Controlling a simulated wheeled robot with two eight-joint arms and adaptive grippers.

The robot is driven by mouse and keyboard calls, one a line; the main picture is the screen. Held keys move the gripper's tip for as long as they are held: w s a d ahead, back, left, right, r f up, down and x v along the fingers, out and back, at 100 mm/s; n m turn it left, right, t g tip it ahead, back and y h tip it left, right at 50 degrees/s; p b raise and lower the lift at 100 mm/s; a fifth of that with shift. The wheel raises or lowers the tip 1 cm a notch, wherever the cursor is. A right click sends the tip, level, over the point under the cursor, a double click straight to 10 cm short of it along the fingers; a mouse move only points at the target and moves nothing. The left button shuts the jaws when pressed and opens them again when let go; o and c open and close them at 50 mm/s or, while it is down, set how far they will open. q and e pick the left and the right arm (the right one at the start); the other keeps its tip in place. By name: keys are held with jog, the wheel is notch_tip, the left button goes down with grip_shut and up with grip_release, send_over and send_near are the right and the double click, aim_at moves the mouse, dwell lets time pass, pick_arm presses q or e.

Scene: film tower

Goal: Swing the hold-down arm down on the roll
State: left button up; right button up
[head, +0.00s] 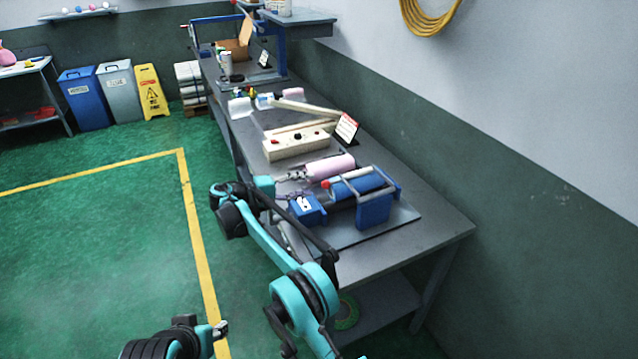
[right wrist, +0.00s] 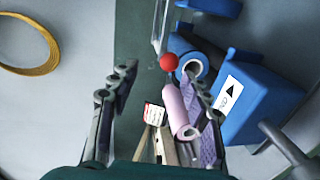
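The blue film roll (head: 357,188) lies in the blue stand (head: 374,209) on the bench. The pale hold-down arm (head: 350,176) ends in a red knob (head: 326,184); I cannot tell whether the arm touches the roll. My right gripper (head: 293,177) is just left of the knob. In the right wrist view, its fingers (right wrist: 163,92) are spread and empty. The red knob (right wrist: 169,62) is ahead of the gap between them, with the roll (right wrist: 191,66) behind it to the right. My left gripper (head: 220,329) is low in the head view, its fingers unclear.
A pink roll (head: 330,167) lies just behind the stand. A blue box with a white label (head: 307,208) stands close below my right gripper. A cream box (head: 297,146) and a red-white sign (head: 347,128) are farther back. The bench's near right end (head: 437,232) is clear.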

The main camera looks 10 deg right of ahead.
jog(key=v, duration=0.4)
dwell(0.3)
jog(key=s+d+r+y, duration=0.35)
jog(key=d+r, duration=0.35)
jog(key=d, duration=0.3)
jog(key=s+d+r+y, duration=0.2)
jog(key=s+d+y, duration=0.35)
jog(key=s, duration=0.55)
jog(key=s+f+m+t+y, duration=0.1)
jog(key=s+f+y, duration=0.2)
jog(key=s, duration=1)
jog(key=s+f+m+t+y, duration=0.1)
jog(key=s+f+m+y, duration=0.1)
jog(key=s+f, duration=0.5)
jog(key=s+y, duration=0.1)
jog(key=s, duration=0.5)
jog(key=shift+s+d+f, duration=0.25)
jog(key=shift+f, duration=0.1)
